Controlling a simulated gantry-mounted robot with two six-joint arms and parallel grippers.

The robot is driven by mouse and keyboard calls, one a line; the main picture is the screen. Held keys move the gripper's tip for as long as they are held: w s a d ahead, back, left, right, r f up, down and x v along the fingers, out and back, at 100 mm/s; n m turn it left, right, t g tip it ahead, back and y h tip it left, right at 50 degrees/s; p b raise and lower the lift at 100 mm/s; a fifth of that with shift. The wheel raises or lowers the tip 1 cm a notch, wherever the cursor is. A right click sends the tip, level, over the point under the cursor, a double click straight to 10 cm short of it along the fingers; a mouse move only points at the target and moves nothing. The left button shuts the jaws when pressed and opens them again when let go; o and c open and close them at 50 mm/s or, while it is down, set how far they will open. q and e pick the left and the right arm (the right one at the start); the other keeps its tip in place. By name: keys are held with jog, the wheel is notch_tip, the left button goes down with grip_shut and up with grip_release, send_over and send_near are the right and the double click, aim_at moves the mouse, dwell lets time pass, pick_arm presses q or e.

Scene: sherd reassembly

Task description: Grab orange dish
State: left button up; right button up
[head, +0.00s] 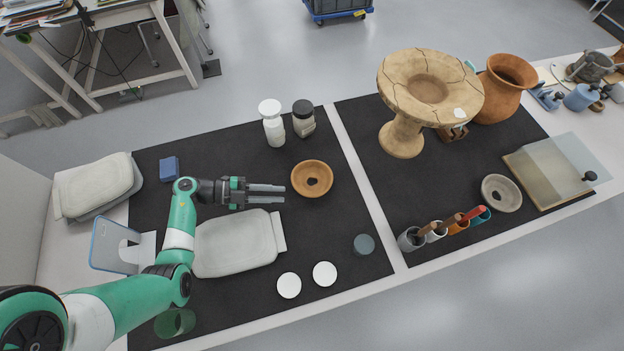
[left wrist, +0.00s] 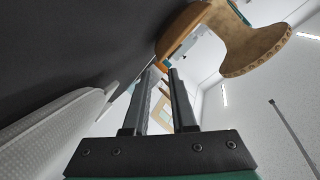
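The orange dish (head: 312,179) is a round orange-brown bowl with a dark patch in its middle. It lies on the left black mat. My left gripper (head: 284,194) is just to its left in the head view. Its two fingers are apart and point toward the dish, with nothing between them. In the left wrist view the gripper (left wrist: 162,72) also shows a gap between its fingers. A brown ceramic form (left wrist: 250,48) fills the upper right there; I cannot tell surely which vessel it is. My right gripper is not in view.
A white bottle (head: 272,127) and a dark-lidded jar (head: 303,120) stand behind the dish. A pale cushion (head: 237,245) lies in front of my gripper. A cracked pedestal bowl (head: 403,132) stands to the right. The mat in front of the dish is mostly clear.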

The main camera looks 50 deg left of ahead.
aim_at(304, 193)
pick_arm(q)
jog(key=b+x, duration=0.1)
jog(key=x, duration=0.2)
jog(key=shift+w+d+f, duration=0.15)
jog(key=shift+w+d, duration=0.2)
jog(key=shift+w, duration=0.15)
jog(key=b+x, duration=0.2)
jog(key=x, duration=0.2)
jog(key=shift+w+f+b, duration=0.1)
jog(key=shift+w+b, duration=0.25)
jog(key=shift+w+d, duration=0.2)
jog(key=shift+w, duration=0.1)
grip_shut()
dwell(0.3)
